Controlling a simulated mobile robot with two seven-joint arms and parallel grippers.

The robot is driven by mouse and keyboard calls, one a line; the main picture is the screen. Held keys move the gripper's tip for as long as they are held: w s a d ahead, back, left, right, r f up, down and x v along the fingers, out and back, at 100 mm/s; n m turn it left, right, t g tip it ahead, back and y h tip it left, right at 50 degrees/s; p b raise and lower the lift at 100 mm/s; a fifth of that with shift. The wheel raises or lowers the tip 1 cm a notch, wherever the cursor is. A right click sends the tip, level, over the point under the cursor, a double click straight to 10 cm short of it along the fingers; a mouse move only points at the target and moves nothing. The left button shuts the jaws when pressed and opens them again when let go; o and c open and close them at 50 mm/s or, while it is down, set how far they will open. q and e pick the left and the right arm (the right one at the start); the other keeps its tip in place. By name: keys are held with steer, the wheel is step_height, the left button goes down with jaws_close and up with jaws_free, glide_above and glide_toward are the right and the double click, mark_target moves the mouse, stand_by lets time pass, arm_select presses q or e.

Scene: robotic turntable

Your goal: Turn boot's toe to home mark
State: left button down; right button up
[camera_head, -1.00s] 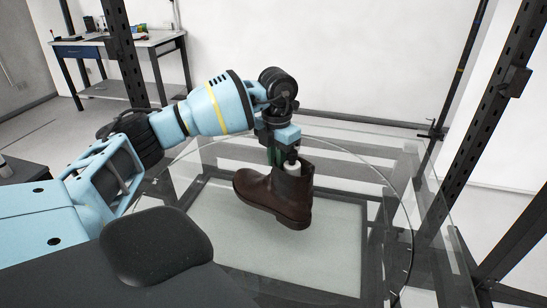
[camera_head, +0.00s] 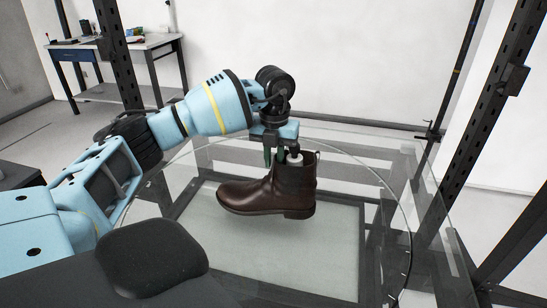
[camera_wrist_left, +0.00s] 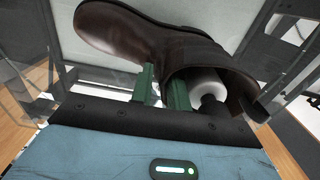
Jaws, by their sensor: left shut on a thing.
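A dark brown leather boot (camera_head: 268,190) stands upright on the round glass turntable (camera_head: 400,262), its toe pointing left in the head view. My left gripper (camera_head: 276,156) is at the top of its shaft. In the left wrist view the green fingers (camera_wrist_left: 163,92) are shut on the front rim of the boot (camera_wrist_left: 135,35), one finger outside and one in the opening. A white cylinder (camera_wrist_left: 207,84) shows inside the shaft. I cannot make out a home mark on the turntable. My right gripper is not in view.
Dark metal posts (camera_head: 497,110) rise at the right and back left. A workbench (camera_head: 120,45) stands against the far wall at left. The glass around the boot looks clear.

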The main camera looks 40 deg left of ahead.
arm_select(q)
steer(key=c, duration=1.3)
jaws_free()
steer(key=shift+f, duration=0.1)
steer(key=shift+r, duration=4)
